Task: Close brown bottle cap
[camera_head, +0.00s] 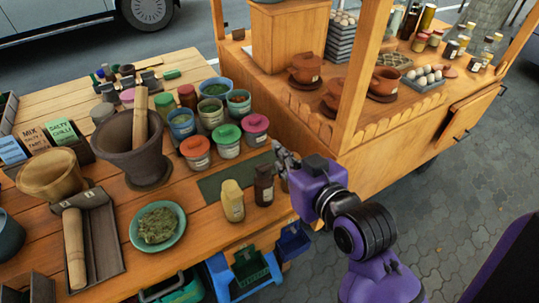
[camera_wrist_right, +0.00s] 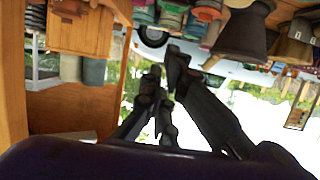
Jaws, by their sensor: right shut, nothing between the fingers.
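The brown bottle (camera_head: 264,192) stands upright near the front right edge of the wooden table. Its top is dark; I cannot tell whether the cap is open or closed. My right gripper (camera_head: 281,154) is beside the bottle's upper part, to its right and slightly above. It is shut and empty, with no clear contact with the bottle. In the right wrist view, the gripper's dark fingers (camera_wrist_right: 168,76) come together in the middle. I cannot make out the brown bottle there. My left gripper is not in view.
A yellow bottle (camera_head: 232,202) stands just left of the brown one. Lidded jars (camera_head: 227,140) and a mortar (camera_head: 135,155) stand behind. A green bowl (camera_head: 158,227) sits to the left. A wooden cart (camera_head: 385,125) stands close behind my right arm.

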